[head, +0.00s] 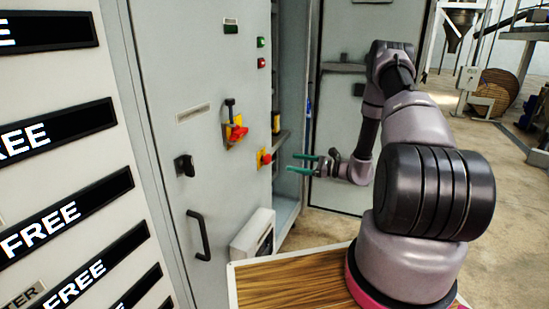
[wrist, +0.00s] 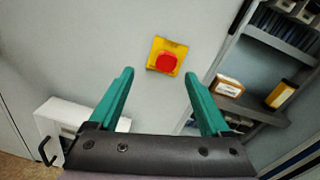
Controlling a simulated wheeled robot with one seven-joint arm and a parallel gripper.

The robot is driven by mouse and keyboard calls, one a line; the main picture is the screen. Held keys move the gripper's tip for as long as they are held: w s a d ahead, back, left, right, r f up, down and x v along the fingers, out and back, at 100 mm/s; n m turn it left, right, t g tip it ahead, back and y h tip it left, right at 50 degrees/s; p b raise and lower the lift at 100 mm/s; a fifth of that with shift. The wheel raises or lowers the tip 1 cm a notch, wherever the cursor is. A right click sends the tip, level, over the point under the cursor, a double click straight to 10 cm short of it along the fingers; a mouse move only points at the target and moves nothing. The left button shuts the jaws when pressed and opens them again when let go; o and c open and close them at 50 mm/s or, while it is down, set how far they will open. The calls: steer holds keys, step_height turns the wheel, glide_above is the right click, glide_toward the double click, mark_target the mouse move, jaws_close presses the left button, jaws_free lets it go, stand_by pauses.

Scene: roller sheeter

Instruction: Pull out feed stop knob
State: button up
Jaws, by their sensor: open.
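A red round knob on a yellow square plate (head: 265,158) sits on the grey cabinet front, near its right edge. In the wrist view the red knob (wrist: 167,62) shows just beyond the fingertips, between them and a little above. No label on it can be read. My gripper (head: 292,162) has green fingers and is open and empty, to the right of the knob and apart from it. In the wrist view the open fingers (wrist: 160,73) point at the cabinet front, with the knob not between their pads.
A red and yellow switch (head: 236,133) is up left of the knob. A black latch (head: 184,166) and handle (head: 199,236) are on the same door. A white box (head: 253,237) juts out below. Shelves with small boxes (wrist: 229,87) are to the right.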

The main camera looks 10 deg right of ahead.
mark_target(270, 160)
steer(key=shift+m+t, duration=0.4)
steer(key=shift+t, duration=0.1)
steer(key=w+a, duration=0.2)
steer(key=w+a+f, duration=0.1)
steer(key=w+a, duration=0.1)
steer(key=a, duration=0.1)
steer(key=w+a+f, duration=0.1)
steer(key=w+a, duration=0.1)
steer(key=w, duration=0.1)
steer(key=shift+w+a, duration=0.1)
steer(key=shift+a, duration=0.3)
